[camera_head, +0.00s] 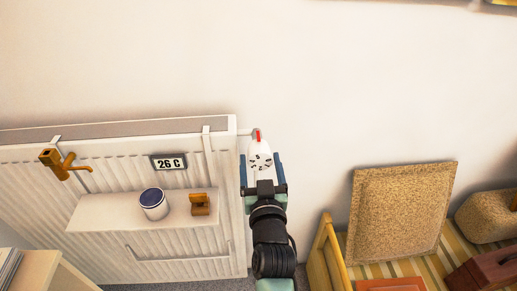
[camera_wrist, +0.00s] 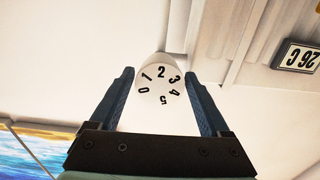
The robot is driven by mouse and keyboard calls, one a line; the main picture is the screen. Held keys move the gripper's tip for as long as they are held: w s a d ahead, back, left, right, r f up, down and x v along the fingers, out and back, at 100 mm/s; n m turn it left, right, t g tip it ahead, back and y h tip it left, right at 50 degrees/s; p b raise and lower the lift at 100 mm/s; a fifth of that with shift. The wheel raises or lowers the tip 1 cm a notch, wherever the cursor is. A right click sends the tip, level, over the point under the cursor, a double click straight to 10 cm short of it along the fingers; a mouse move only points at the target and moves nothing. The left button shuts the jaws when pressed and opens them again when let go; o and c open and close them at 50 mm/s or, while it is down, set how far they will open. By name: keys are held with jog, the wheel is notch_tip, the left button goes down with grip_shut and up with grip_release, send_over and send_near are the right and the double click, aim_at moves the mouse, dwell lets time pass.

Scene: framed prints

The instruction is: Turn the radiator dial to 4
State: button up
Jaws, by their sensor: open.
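The radiator dial (camera_head: 261,155) is a white round knob at the radiator's right end. A red mark (camera_head: 257,136) shows on its upper part in the head view. In the wrist view the dial's face (camera_wrist: 160,92) shows black numerals 0 to 5, with 2 at the top of the picture and 5 at the bottom. The red mark does not show there. My gripper (camera_head: 262,158) is open, with one blue finger on each side of the dial. In the wrist view the fingers of my gripper (camera_wrist: 158,75) show gaps to the dial on both sides.
The white radiator (camera_head: 190,240) carries a "26 C" display (camera_head: 168,162) and a shelf (camera_head: 95,213) with a white can (camera_head: 153,204) and a small brown holder (camera_head: 200,204). A brown tap-like hook (camera_head: 58,164) hangs at left. A cork-like panel (camera_head: 400,212) leans at right.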

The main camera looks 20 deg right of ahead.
aim_at(257, 149)
jog(key=shift+x, duration=2.5)
jog(key=shift+c, duration=0.2)
jog(key=c, duration=1)
jog(key=m, duration=0.4)
jog(key=shift+a+m, duration=0.1)
jog(key=shift+m, duration=0.3)
jog(key=m, duration=0.5)
jog(key=shift+m+p, duration=0.3)
jog(key=shift+p, duration=0.1)
